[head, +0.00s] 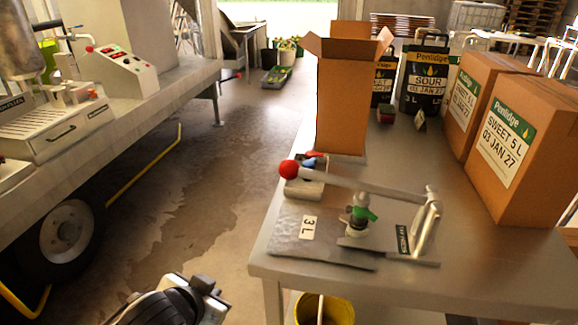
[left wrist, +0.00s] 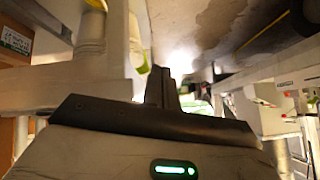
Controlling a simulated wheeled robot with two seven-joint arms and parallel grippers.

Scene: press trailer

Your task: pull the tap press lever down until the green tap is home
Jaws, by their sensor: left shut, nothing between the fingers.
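The tap press stands on the metal table, with its upright post (head: 428,222) at the right. Its lever (head: 360,186) reaches left from the post to a red knob (head: 288,169), held up above the table. The green tap (head: 365,213) sits under the lever; whether it is fully seated I cannot tell. A grey pouch (head: 290,240) marked 3 L lies flat beside it. My left gripper (head: 207,284) is shut and empty at the bottom, off the table's left side, apart from the knob. Its closed fingers (left wrist: 162,86) show in the left wrist view. My right gripper is out of view.
Closed cartons (head: 533,150) fill the table's right side. A yellow bucket (head: 325,310) is below the front edge. The trailer bench (head: 150,95) is at left, with open floor between.

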